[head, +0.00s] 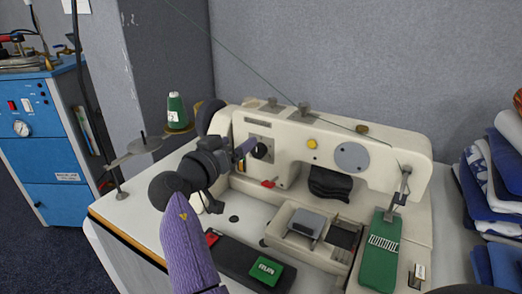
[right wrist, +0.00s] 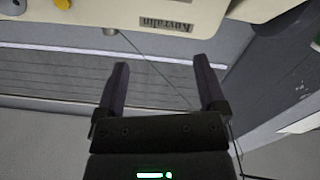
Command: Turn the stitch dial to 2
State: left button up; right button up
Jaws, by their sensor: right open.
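The cream sewing machine (head: 350,185) stands on the white table. The stitch dial appears to be the small black knob (head: 260,151) on a metal plate at the left of its front; its setting is too small to read. My right gripper (head: 246,147) is open, its fingers just left of the knob in the head view. I cannot tell whether they touch it. In the right wrist view the two dark fingers (right wrist: 160,80) are spread with nothing between them, and the dial does not show. My left gripper is out of view.
A red lever (head: 269,183) and yellow button (head: 312,144) are near the dial. A green thread spool (head: 177,110) stands behind my arm. A black box with a green RUN button (head: 266,270) lies in front. Folded cloths (head: 490,185) are piled at right.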

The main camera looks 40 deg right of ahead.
jog(key=b, duration=0.2)
send_near(257, 152)
jog(key=d, duration=0.1)
jog(key=x, duration=0.6)
jog(key=shift+w+d+f+b, duration=0.1)
jog(key=shift+w+d+b, duration=0.2)
jog(key=shift+d, duration=0.05)
jog(key=shift+w+d, duration=0.1)
jog(key=shift+d, duration=0.35)
jog(key=c, duration=1.2)
grip_shut()
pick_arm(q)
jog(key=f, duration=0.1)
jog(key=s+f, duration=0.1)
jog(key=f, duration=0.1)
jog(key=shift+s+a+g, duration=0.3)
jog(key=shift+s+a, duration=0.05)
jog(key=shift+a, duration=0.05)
